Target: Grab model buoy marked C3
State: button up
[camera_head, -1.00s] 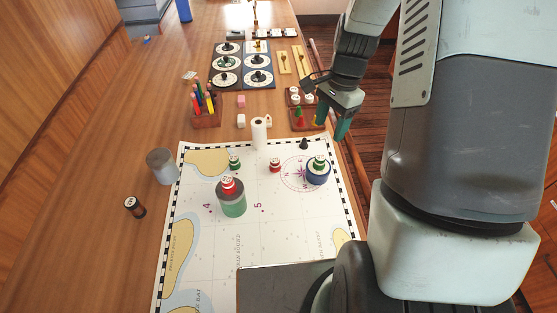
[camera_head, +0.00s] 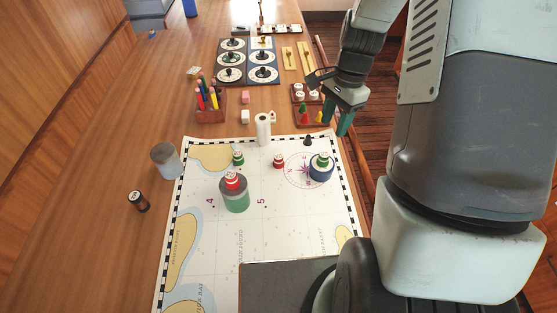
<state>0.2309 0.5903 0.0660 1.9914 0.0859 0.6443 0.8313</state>
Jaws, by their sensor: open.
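Several small model buoys stand on the sea chart (camera_head: 290,220); their markings are too small to read. A red buoy (camera_head: 232,181) sits on top of a grey and green cylinder (camera_head: 236,203). A green buoy (camera_head: 238,159) and a red buoy (camera_head: 279,161) stand on the chart itself. Another green buoy (camera_head: 322,160) sits on a blue round base (camera_head: 320,174) at the chart's right. My gripper (camera_head: 333,124) is open and empty, above the far right edge of the chart, apart from all the buoys.
A white roll (camera_head: 263,129) stands at the chart's far edge, with a small black cone (camera_head: 308,141) to its right. A pencil holder (camera_head: 211,105) and a piece tray (camera_head: 310,117) are behind. A grey cylinder (camera_head: 165,159) and a dark bottle (camera_head: 139,201) stand left on bare wood.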

jog(key=s+a+f+n+g+h, duration=0.1)
jog(key=a+f+n+g+h, duration=0.2)
jog(key=f+n, duration=0.4)
jog(key=n+t+h, duration=0.8)
jog(key=n+h, duration=0.3)
jog(key=n, duration=1.5)
send_over(277, 158)
notch_tip(277, 158, down, 3)
jog(key=shift+a+r, duration=0.15)
jog(key=shift+a, duration=0.1)
notch_tip(277, 158, down, 4)
notch_tip(277, 158, down, 3)
jog(key=shift+r, duration=0.15)
jog(key=shift+x, duration=1.15)
jog(key=shift+w+d+f, duration=0.1)
jog(key=shift+d+f, duration=0.1)
jog(key=shift+d, duration=0.1)
jog(key=c, duration=0.7)
